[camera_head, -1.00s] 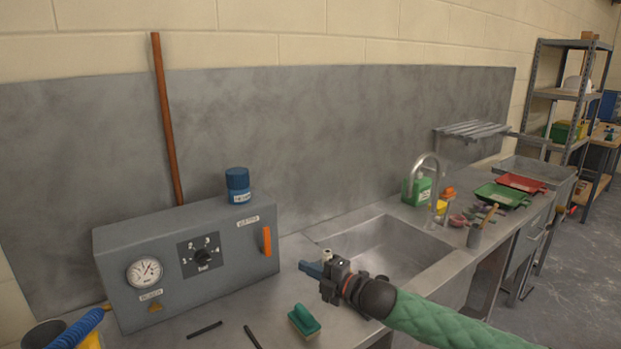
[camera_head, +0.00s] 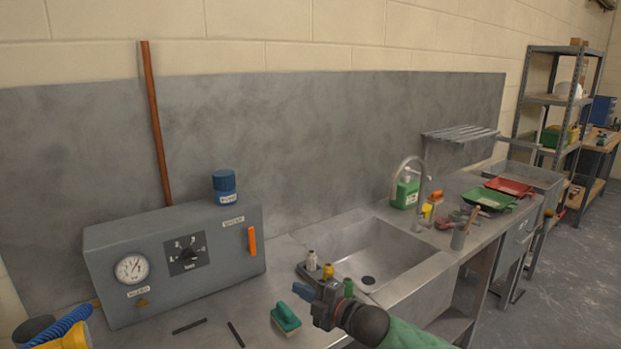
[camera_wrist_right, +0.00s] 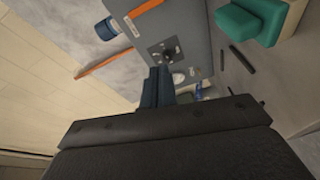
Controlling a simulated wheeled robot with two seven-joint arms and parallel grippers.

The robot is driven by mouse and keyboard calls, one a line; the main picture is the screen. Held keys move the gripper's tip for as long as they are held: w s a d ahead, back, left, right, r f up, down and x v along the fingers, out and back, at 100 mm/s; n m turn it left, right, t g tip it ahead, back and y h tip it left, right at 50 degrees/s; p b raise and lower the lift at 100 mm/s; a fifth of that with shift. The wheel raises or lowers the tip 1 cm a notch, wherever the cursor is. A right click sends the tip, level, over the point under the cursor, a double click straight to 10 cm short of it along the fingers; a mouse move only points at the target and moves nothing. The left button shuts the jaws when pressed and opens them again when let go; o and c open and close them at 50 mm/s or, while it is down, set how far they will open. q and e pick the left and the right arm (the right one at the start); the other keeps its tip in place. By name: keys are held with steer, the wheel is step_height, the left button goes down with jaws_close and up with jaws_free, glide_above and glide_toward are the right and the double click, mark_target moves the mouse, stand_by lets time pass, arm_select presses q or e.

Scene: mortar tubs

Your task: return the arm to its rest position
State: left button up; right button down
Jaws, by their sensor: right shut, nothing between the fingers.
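My right gripper (camera_head: 302,291) is in front of the sink's left front corner in the head view. Its blue fingers are together with nothing between them. They also show in the right wrist view (camera_wrist_right: 158,85), pointing towards the grey control box. My right arm, in a green sleeve (camera_head: 408,338), comes in from the bottom edge. My left gripper is not in view.
The grey control box (camera_head: 215,270) with gauge and dial stands on the left counter, a blue-capped jar (camera_head: 224,187) on top. Trays (camera_head: 487,197) lie further right.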

steer(key=s+d+f+m+h, duration=0.4)
steer(key=s+f+m, duration=0.3)
steer(key=s+f, duration=0.1)
steer(key=s+d+f+m+h, duration=0.4)
steer(key=s+f+m, duration=0.3)
steer(key=s+m, duration=0.1)
steer(key=s+d+f+m+g+h, duration=0.25)
steer(key=s+d+f, duration=0.2)
steer(key=s, duration=0.35)
steer(key=s+d+f+m+g+h, duration=0.1)
steer(key=s+d+f+m+g, duration=0.15)
steer(key=s+d, duration=0.45)
steer(key=s+d+f+m+g+h, duration=0.2)
steer(key=s+d+f+m, duration=0.2)
steer(key=s, duration=0.5)
steer(key=a+f+g, duration=0.1)
steer(key=a+f, duration=0.2)
steer(key=f, duration=0.9)
steer(key=s+a+f+g, duration=0.1)
steer(key=a+f, duration=0.1)
steer(key=f, duration=1)
steer(key=shift+s+a+f+g+y, duration=0.15)
steer(key=shift+s+a+g+y, duration=0.15)
steer(key=shift+a+y, duration=0.1)
